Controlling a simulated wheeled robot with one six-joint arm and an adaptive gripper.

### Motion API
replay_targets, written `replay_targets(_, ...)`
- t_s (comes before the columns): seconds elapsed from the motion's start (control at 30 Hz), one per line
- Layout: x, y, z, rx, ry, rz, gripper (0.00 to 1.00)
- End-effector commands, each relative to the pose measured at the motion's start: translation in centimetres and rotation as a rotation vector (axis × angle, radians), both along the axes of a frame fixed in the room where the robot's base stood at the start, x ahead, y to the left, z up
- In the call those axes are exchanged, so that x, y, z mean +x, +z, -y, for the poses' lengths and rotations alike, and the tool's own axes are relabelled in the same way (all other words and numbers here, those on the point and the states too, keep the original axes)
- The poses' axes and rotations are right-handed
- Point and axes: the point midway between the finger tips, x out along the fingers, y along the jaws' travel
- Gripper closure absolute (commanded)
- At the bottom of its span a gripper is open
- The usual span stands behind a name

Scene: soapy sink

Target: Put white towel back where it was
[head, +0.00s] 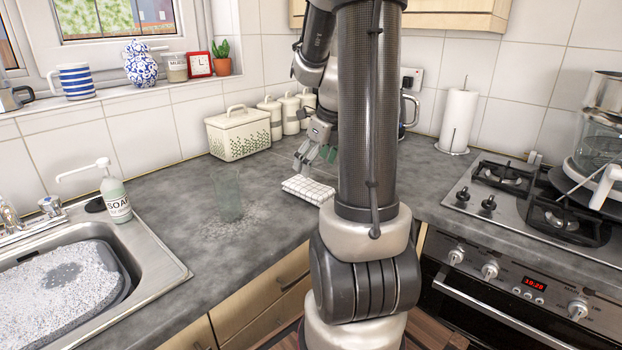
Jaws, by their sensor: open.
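The white towel (306,190), folded and marked with a dark grid pattern, lies on the grey counter (180,235), left of my arm. Its right end is partly hidden behind my arm. My gripper (316,160) is open, with its fingers pointing down just above and behind the towel in the head view. No towel shows between the fingers. I cannot tell whether the fingertips touch the towel.
A cream bread bin (238,135) and several canisters (289,112) stand behind. A clear glass (229,195) stands on a wet, foamy patch to the left. The soap bottle (115,197) is by the foamy sink (165,277). A paper roll (459,120) and hob (540,205) are right.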

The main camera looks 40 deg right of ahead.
Motion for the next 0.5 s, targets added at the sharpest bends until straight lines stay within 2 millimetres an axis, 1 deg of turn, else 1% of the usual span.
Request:
replay_targets(0.03,-0.3,1.0,0.1,-0.002,-0.002,0.003,0.12)
replay_targets(0.1,-0.6,2.1,0.1,-0.001,-0.002,0.002,0.12)
replay_targets(0.27,-1.1,3.5,0.0,-0.005,0.014,0.001,0.12)
replay_targets(0.33,-1.4,4.2,-0.7,-0.028,0.087,0.005,0.12)
replay_targets(0.37,-1.5,4.6,-1.3,-0.046,0.143,0.009,0.12)
replay_targets(0.43,-2.2,5.6,-3.1,-0.111,0.341,0.019,0.12)
replay_targets(0.47,-2.6,6.2,-4.1,-0.146,0.452,0.024,0.12)
replay_targets(0.5,-3.2,6.9,-5.5,-0.203,0.621,0.034,0.12)
